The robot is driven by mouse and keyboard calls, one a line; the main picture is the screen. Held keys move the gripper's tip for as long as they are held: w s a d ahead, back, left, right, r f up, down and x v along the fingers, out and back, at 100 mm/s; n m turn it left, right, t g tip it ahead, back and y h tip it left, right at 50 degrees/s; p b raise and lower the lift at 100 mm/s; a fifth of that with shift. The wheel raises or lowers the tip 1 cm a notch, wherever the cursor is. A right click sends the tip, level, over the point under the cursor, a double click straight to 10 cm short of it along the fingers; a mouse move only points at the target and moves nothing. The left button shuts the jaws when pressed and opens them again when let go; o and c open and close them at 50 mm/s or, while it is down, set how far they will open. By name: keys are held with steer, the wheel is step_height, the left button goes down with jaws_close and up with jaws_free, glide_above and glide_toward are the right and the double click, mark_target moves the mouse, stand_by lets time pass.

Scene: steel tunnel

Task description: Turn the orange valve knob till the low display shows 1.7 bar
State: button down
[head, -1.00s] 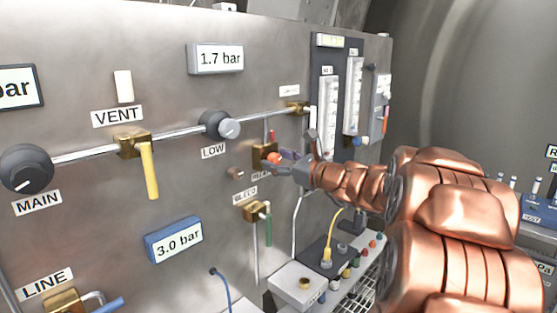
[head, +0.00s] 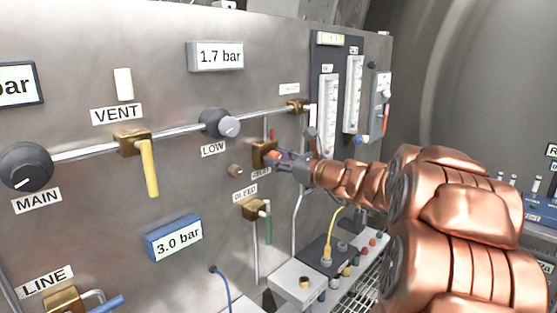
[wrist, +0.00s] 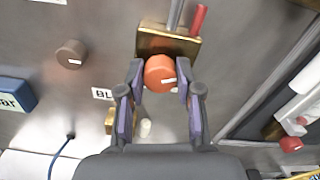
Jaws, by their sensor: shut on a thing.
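The orange valve knob (head: 271,155) sits on a brass block on the steel panel. In the wrist view the knob (wrist: 160,72) lies between my two fingertips, with a short white mark on its face. My gripper (head: 283,158) is shut on the knob, one finger on each side of it in the wrist view (wrist: 160,82). In the head view my fingers hide part of the knob. The grey-framed display (head: 216,56) above the LOW label (head: 213,149) reads 1.7 bar.
The grey LOW knob (head: 219,124) and yellow VENT lever (head: 149,167) are to the left. A green-handled BLEED valve (head: 257,210) is just below. A blue-framed display (head: 174,238) reads 3.0 bar. Flow tubes (head: 327,105) stand at upper right.

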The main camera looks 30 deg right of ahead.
steer(key=shift+n+b, duration=0.5)
steer(key=shift+b, duration=0.05)
steer(key=c, duration=0.8)
jaws_free()
steer(key=shift+o, duration=0.2)
steer(key=v, duration=1.2)
